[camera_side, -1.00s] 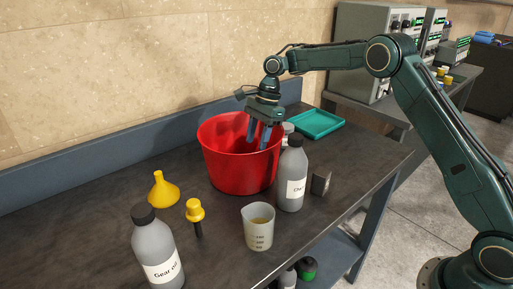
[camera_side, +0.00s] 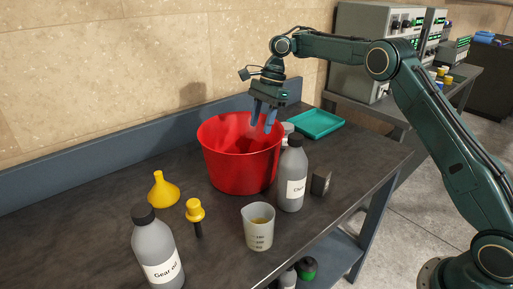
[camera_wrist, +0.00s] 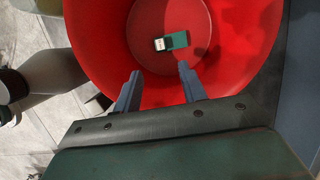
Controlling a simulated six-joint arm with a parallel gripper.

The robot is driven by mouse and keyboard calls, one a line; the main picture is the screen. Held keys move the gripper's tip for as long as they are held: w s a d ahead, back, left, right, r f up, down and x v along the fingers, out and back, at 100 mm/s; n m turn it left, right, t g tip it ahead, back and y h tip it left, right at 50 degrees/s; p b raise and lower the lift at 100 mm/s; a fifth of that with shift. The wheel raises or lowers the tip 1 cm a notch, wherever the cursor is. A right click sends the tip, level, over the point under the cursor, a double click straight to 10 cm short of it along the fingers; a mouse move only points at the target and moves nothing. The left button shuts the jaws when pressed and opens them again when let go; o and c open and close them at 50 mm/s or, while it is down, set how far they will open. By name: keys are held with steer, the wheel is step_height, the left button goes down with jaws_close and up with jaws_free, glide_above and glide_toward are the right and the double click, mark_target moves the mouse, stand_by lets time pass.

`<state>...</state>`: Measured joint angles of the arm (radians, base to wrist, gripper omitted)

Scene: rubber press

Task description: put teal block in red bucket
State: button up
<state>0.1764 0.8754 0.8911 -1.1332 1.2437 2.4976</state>
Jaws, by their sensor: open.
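The red bucket (camera_side: 238,165) stands upright on the dark bench in the side view; it also fills much of the wrist view (camera_wrist: 235,75). The teal block (camera_wrist: 175,41), with a pale labelled end, lies on the bucket's floor in the wrist view. The bucket wall hides it in the side view. My gripper (camera_side: 265,128) is above the bucket with its fingertips near the rim's height. Its two fingers (camera_wrist: 158,75) are apart with nothing between them, and the block lies below and beyond the tips.
A grey bottle with a dark cap (camera_side: 291,177) stands close to the bucket's right side. A beaker (camera_side: 258,229), a yellow funnel (camera_side: 163,190), a yellow-topped tool (camera_side: 196,212) and another grey bottle (camera_side: 156,252) stand in front. A teal tray (camera_side: 316,123) lies behind right.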

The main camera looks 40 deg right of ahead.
steer(key=shift+r, duration=0.1)
stand_by(0.4)
steer(key=s+a+r+n+t, duration=0.35)
steer(key=s+r+n, duration=0.55)
steer(key=s+r, duration=0.7)
steer(key=s+d+f+n+h, duration=0.1)
steer(key=s+f+n, duration=0.1)
steer(key=s, duration=0.6)
steer(key=s+d+f+n+t+h, duration=0.1)
steer(key=s+d+f+n, duration=0.1)
steer(key=s, duration=0.6)
steer(key=s+d+f+n+t+h, duration=0.1)
steer(key=s+f+n, duration=0.2)
steer(key=s+n, duration=0.2)
steer(key=s, duration=0.3)
steer(key=shift+d+f, duration=0.15)
steer(key=shift+d, duration=0.2)
